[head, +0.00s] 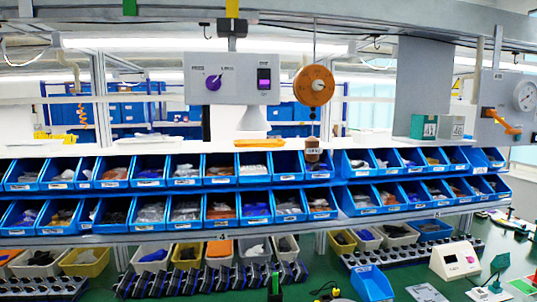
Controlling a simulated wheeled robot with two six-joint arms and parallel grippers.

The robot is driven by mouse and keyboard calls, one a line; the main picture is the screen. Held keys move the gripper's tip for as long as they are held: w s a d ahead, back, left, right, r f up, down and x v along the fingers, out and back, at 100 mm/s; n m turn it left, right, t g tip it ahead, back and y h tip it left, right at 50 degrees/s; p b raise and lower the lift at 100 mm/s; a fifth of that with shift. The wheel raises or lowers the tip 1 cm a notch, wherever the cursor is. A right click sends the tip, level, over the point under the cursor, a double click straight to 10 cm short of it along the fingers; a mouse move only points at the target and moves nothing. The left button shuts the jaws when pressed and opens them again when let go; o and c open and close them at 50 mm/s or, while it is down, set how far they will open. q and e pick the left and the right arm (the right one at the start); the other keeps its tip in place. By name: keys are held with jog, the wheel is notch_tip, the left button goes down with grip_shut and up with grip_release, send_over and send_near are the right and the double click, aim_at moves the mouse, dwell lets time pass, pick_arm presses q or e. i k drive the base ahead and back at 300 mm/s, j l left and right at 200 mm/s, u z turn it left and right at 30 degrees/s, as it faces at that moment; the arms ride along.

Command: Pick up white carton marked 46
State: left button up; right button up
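A small white-grey carton (451,127) with a dark number that looks like 46 stands on the upper shelf at the right, in front of a grey panel. A green box with a white label (423,127) stands close on its left. The carton's lower edge is near the row of blue bins below. Neither of my grippers can be made out in the head view.
Two rows of blue bins (187,178) run below the white upper shelf (140,150). A grey switch box (235,88) with a purple knob and an orange reel (314,85) hang above the shelf. A grey gauge panel (508,105) with an orange handle is right of the carton.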

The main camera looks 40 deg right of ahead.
aim_at(451, 128)
jog(key=k+z, duration=0.1)
jog(key=z, duration=2.3)
jog(key=i+l+u, duration=0.1)
jog(key=i+u, duration=0.35)
jog(key=i+l+u, duration=0.2)
jog(key=u, duration=0.2)
jog(key=i+l+u, duration=0.45)
jog(key=k+j, duration=0.05)
jog(key=j, duration=0.05)
